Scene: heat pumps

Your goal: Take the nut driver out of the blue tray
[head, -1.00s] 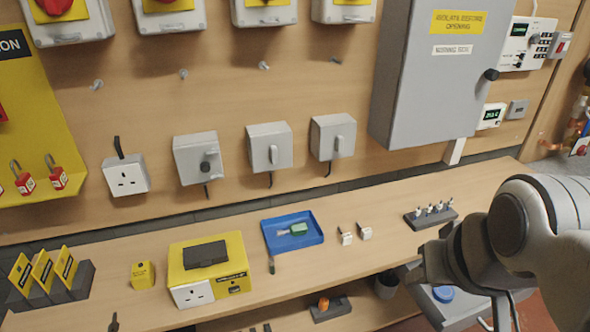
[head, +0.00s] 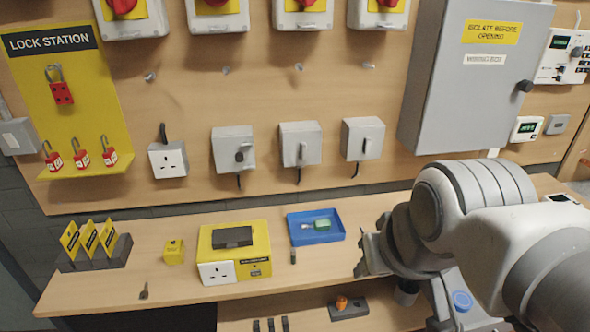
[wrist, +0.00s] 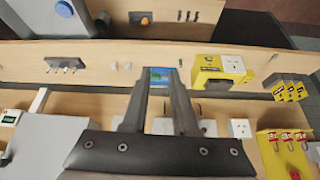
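The blue tray (head: 298,236) lies on the bench near its middle, right of a yellow socket box. A green-handled tool (head: 322,224), which looks like the nut driver, lies inside the tray; its shaft is too small to make out well. My gripper (head: 362,262) is in front and to the right of the tray, apart from it. In the wrist view the two fingers of my gripper (wrist: 160,74) are spread with nothing held between them. The blue tray (wrist: 160,70) shows beyond the fingertips there, small and partly hidden.
The yellow socket box (head: 210,245) stands left of the tray, with a small dark rod (head: 293,256) between. A yellow block (head: 173,252) and tag rack (head: 112,252) are further left. Switches and a grey cabinet (head: 470,90) hang behind. A lower shelf holds an orange-topped item (head: 342,302).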

